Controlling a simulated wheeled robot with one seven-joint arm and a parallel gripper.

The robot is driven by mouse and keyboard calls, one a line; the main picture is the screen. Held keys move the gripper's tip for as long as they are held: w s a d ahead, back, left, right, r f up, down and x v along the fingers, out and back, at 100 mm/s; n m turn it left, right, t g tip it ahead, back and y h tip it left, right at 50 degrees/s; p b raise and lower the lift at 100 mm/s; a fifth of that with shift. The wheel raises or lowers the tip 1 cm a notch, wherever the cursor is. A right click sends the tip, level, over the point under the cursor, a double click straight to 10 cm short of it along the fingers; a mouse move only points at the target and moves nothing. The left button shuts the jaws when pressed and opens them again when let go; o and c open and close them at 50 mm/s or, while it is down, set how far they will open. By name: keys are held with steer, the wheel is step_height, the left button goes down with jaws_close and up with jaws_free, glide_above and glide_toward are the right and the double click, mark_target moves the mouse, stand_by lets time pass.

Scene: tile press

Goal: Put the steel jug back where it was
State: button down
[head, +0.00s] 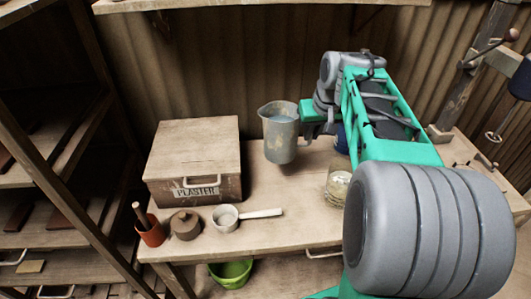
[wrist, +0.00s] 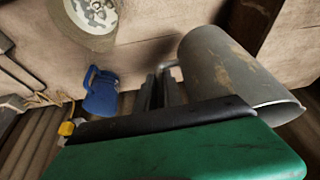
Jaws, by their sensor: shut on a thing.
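The steel jug (head: 279,138) is grey and stained, upright in the head view near the back of the bench, right of the plaster box. Its open mouth shows a bluish inside. I cannot tell whether its base touches the bench or hangs just above it. My gripper (head: 311,128) comes from the right and is shut on the jug's handle side. In the wrist view the jug (wrist: 222,75) lies right of the finger tips (wrist: 162,88), with its handle between them.
The box marked PLASTER (head: 194,165) stands left on the bench (head: 285,205). A glass jar (head: 337,190) and a blue jug (wrist: 101,93) stand near my arm.

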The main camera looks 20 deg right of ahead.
steer(key=shift+w+d+f+p, duration=0.25)
steer(key=shift+w+f+p, duration=0.45)
steer(key=shift+w+f, duration=1.6)
steer(key=shift+w+d+f+p, duration=0.25)
steer(key=shift+w+f+p, duration=0.45)
steer(key=shift+w+f, duration=1.6)
steer(key=shift+w+d+f+p, duration=0.25)
steer(key=shift+w+f+p, duration=0.45)
steer(key=shift+w+f, duration=1.55)
steer(key=shift+w+r, duration=0.45)
steer(key=shift+r, duration=0.05)
steer(key=shift+f, duration=0.2)
steer(key=c, duration=1.5)
jaws_free()
steer(key=shift+f, duration=0.1)
steer(key=shift+s, duration=0.1)
